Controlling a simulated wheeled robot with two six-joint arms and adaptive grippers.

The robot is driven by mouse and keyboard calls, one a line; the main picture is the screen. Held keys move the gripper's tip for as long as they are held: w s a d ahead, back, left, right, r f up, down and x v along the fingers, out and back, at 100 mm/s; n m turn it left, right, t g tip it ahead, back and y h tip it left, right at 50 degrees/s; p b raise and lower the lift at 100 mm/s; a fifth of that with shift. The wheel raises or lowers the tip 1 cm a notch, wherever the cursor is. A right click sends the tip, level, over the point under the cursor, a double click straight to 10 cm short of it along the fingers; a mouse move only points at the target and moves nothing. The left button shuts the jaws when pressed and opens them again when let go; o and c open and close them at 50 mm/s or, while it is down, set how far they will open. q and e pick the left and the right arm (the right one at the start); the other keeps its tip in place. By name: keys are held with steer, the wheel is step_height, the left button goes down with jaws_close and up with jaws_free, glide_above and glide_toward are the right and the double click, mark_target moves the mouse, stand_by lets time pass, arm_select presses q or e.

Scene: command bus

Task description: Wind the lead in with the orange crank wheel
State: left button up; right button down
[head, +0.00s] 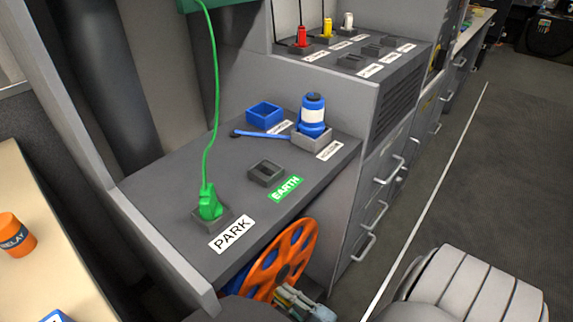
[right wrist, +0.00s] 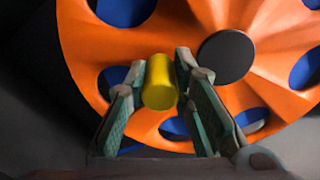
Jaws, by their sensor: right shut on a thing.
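The orange crank wheel (head: 268,272) stands upright below the front edge of the grey bench, its lower part hidden. It fills the right wrist view (right wrist: 85,60), with round holes showing blue behind and a dark hub. A yellow crank handle (right wrist: 159,85) sticks out from it towards the camera. My right gripper (head: 294,299) is at the wheel's lower right, its fingers (right wrist: 165,82) shut on the handle from both sides. A green lead (head: 215,90) hangs from a green box above to a green plug (head: 210,204) in the PARK socket. My left gripper is not in view.
The EARTH socket (head: 266,173) is empty. A blue-and-white plug (head: 313,115) stands in a grey socket beside an empty blue holder (head: 265,115). Red, yellow and white plugs stand on the higher shelf. Drawer handles (head: 370,232) stick out right of the wheel.

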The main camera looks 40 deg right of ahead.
steer(key=c, duration=1.4)
jaws_free()
steer(key=shift+o, duration=0.2)
steer(key=s+d, duration=0.1)
steer(key=s, duration=1.1)
steer(key=shift+d, duration=0.3)
